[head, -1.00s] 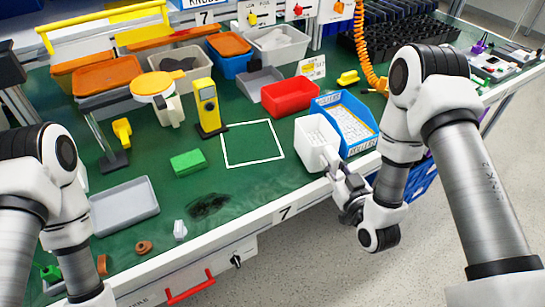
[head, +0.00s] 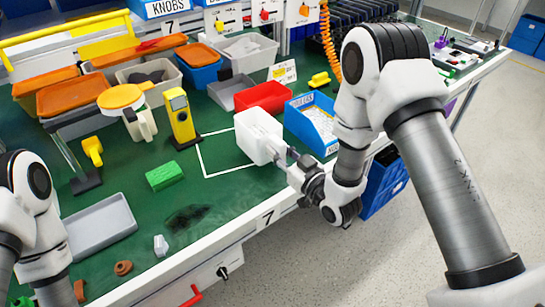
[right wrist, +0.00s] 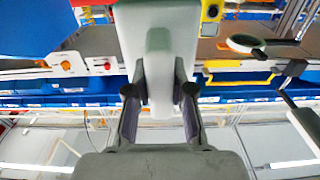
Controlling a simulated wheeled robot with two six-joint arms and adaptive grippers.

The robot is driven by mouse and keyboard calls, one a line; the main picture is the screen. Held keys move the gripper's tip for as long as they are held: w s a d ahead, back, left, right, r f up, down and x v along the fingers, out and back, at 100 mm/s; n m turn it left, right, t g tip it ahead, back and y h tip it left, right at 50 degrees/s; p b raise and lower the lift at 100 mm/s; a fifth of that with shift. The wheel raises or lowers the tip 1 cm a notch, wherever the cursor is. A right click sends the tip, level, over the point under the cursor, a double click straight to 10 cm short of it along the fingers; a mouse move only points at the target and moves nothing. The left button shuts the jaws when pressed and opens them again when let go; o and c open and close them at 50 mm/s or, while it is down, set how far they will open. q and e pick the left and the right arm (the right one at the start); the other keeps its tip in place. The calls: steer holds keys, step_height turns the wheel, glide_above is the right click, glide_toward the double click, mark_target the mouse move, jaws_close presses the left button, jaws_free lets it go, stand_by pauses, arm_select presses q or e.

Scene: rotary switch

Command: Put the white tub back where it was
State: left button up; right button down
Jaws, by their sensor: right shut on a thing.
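The white tub (head: 258,132) is over the right part of a white square outline (head: 205,165) on the green bench mat. I cannot tell whether it touches the mat. My right gripper (head: 287,160) is shut on the tub's near side, reaching in from the front right. In the right wrist view, both fingers (right wrist: 160,108) press on the pale tub (right wrist: 160,35) from either side. The left part of the outline is bare; the tub hides some of its right side. My left arm is at the left edge, with its gripper out of view.
A blue bin (head: 318,125) stands right of the tub and a red bin (head: 264,98) behind it. A yellow meter (head: 180,118) stands just left of the outline. A green block (head: 163,176) and a grey tray (head: 100,225) lie further left.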

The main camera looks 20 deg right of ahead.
steer(key=shift+w+a+f, duration=0.4)
steer(key=shift+w+a, duration=0.15)
steer(key=shift+w, duration=0.25)
step_height(320, 180, down, 3)
steer(key=shift+d, duration=0.1)
steer(key=c, duration=1)
jaws_free()
steer(key=shift+s, duration=0.1)
steer(key=v, duration=1.2)
steer(key=s+f+m+g+h, duration=0.15)
steer(key=s+f+g, duration=0.25)
steer(key=f, duration=0.4)
steer(key=s+f+g+h, duration=0.2)
steer(key=s+f+g, duration=0.15)
steer(key=f, duration=0.35)
steer(key=s+d+f+m+g+h, duration=0.1)
steer(key=s+f+g, duration=0.1)
steer(key=s, duration=0.3)
steer(key=s+d+f+m+g, duration=0.1)
steer(key=s+f+g, duration=0.2)
steer(key=s, duration=0.3)
steer(key=s+d+f+m+g+h+b, duration=0.1)
steer(key=s+f+g, duration=0.2)
steer(key=s+g, duration=0.1)
steer(key=shift+s+d+f+g+h, duration=0.1)
steer(key=shift+s+f+g+h, duration=0.1)
steer(key=shift+s, duration=0.2)
steer(key=shift+s+d+f+g+h, duration=0.1)
steer(key=shift+s+g+h, duration=0.05)
steer(key=shift+s, duration=0.2)
